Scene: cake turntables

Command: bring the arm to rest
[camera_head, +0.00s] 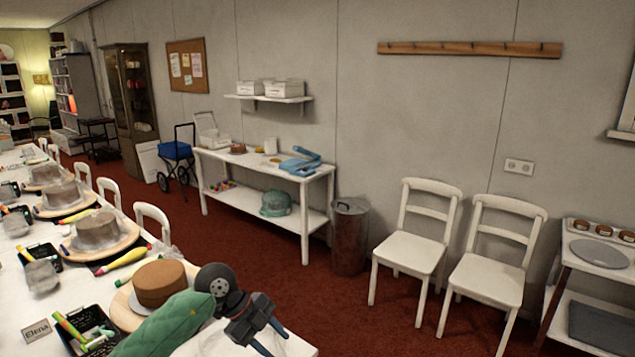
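My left arm, in a green sleeve (165,330), comes in from the lower left. Its dark gripper (270,339) is over the near right corner of the long white table (215,345). Its two fingertips are apart with nothing seen between them, so it is open and empty. A brown cake (160,281) on a tan turntable (122,309) is just left of and behind the wrist; the sleeve hides part of the turntable. My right gripper is out of view.
Several more cakes, including a grey-brown one (97,231), line the table. A black basket (86,330) is at the near left. Two white chairs (415,240), a bin (350,240) and a side table (262,172) stand by the wall. Red floor right of the gripper is free.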

